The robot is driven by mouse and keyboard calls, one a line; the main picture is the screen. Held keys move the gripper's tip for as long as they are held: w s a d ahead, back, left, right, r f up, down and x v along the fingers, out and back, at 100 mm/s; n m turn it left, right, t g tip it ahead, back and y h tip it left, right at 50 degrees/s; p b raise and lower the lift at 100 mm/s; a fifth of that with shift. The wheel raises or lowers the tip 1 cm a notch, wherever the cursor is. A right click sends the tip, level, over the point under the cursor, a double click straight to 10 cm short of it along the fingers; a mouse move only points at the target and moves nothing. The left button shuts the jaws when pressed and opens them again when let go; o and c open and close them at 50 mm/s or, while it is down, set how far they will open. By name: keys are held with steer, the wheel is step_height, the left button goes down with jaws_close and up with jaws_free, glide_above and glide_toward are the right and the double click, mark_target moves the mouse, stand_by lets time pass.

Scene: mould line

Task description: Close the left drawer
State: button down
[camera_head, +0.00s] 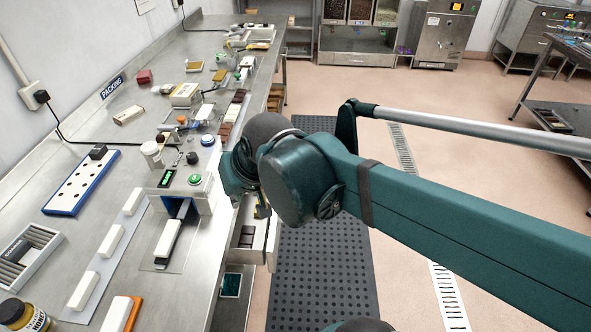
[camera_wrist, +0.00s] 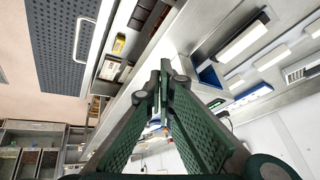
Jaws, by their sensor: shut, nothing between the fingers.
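A white drawer (camera_head: 272,243) stands pulled out from under the front edge of the bench in the head view, holding dark brown blocks and a yellow item. In the head view my arm hides the fingertips and part of the drawer.
The steel bench (camera_head: 118,185) carries a press with a green button (camera_head: 195,180), white bars, a blue-edged board (camera_head: 82,183) and a jar (camera_head: 24,315). A teal-lined bin (camera_head: 232,285) sits below the drawer. A dark floor mat (camera_head: 325,270) lies on open floor beside the bench.

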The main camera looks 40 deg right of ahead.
steer(key=w+d+f+m+g+y+p, duration=0.1)
steer(key=w+d+f+m, duration=0.1)
steer(key=w+d+m, duration=0.4)
steer(key=w+d+f+m+y, duration=0.1)
steer(key=d+f+m, duration=0.15)
steer(key=d, duration=0.45)
steer(key=w+d+f+m+g+y+p, duration=0.1)
steer(key=w+d+m, duration=0.3)
steer(key=d+m, duration=0.25)
steer(key=s+d+f+m+t+y, duration=0.1)
steer(key=d+f+m, duration=0.3)
steer(key=d, duration=0.7)
steer(key=s+d+f+m+t+y+p, duration=0.1)
steer(key=s+d+f+m+y, duration=0.1)
steer(key=d+f+m, duration=0.2)
steer(key=d+f, duration=0.3)
steer(key=d, duration=0.4)
steer(key=shift+s+f+m, duration=0.3)
steer(key=shift+f+m, duration=0.1)
steer(key=shift+a, duration=0.15)
steer(key=w+a+r+b+x, duration=0.1)
steer(key=r+b+x, duration=0.1)
steer(key=x, duration=1)
steer(key=shift+w+a+f+b, duration=0.15)
steer(key=shift+w+a+b, duration=0.2)
steer(key=shift+w+a, duration=0.1)
